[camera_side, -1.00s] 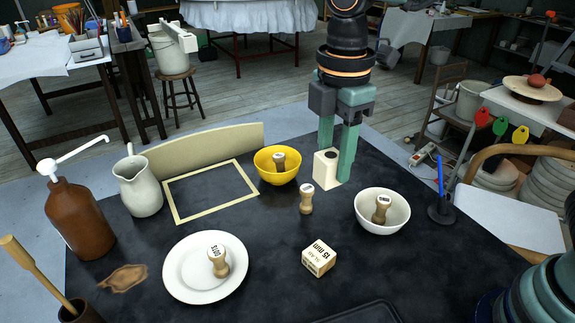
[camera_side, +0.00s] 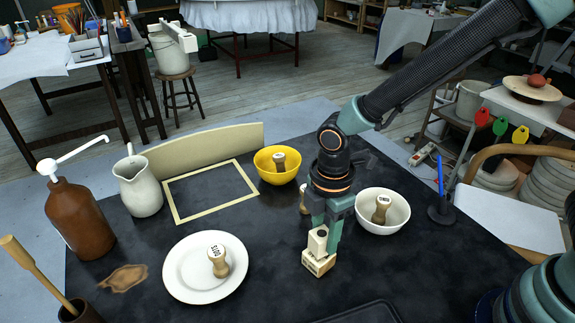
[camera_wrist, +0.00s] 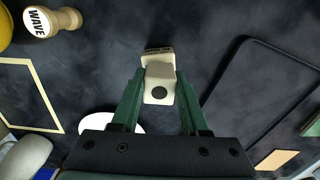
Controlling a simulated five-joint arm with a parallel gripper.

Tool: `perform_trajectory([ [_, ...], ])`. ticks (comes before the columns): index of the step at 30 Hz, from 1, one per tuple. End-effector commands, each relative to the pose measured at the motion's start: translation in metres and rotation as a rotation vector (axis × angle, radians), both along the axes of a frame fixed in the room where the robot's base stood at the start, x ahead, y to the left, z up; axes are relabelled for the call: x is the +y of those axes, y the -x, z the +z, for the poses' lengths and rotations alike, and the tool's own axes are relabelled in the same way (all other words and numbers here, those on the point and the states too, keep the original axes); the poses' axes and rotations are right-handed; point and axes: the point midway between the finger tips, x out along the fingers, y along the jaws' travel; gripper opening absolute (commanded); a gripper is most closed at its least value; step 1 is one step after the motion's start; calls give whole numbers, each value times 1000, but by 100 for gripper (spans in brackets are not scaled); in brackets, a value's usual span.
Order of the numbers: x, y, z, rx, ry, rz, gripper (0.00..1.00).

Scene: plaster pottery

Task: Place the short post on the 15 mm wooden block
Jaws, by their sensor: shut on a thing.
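The short post (camera_side: 317,240) is a cream block with a dark round spot on top. My gripper (camera_side: 322,246) is shut on it, and it looks upright. It sits right over the 15 mm wooden block (camera_side: 318,265), a low pale block on the dark table; whether they touch I cannot tell. In the wrist view the post (camera_wrist: 159,84) is between the fingers (camera_wrist: 159,98), and a strip of the wooden block (camera_wrist: 157,51) shows beyond it. Most of the wooden block's top is hidden.
A white plate (camera_side: 178,278) with a stamp (camera_side: 218,262) lies to the left. A white bowl (camera_side: 397,222) with a stamp stands to the right, a yellow bowl (camera_side: 265,172) behind. A loose stamp (camera_side: 303,203) stands just behind my gripper. A dark tray (camera_side: 365,313) lies in front.

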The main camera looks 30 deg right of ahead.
Motion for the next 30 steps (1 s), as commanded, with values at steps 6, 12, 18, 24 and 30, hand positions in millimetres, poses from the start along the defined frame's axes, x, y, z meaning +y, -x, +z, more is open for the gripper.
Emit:
perform_trajectory([
  [6, 0, 0, -6, -1, -1, 0, 0],
  [12, 0, 0, -8, -1, 0, 0, 0],
  [18, 0, 0, -9, -1, -1, 0, 74],
  [24, 0, 0, -8, -1, -1, 0, 74],
  [30, 1, -1, 3, -5, -3, 0, 74],
])
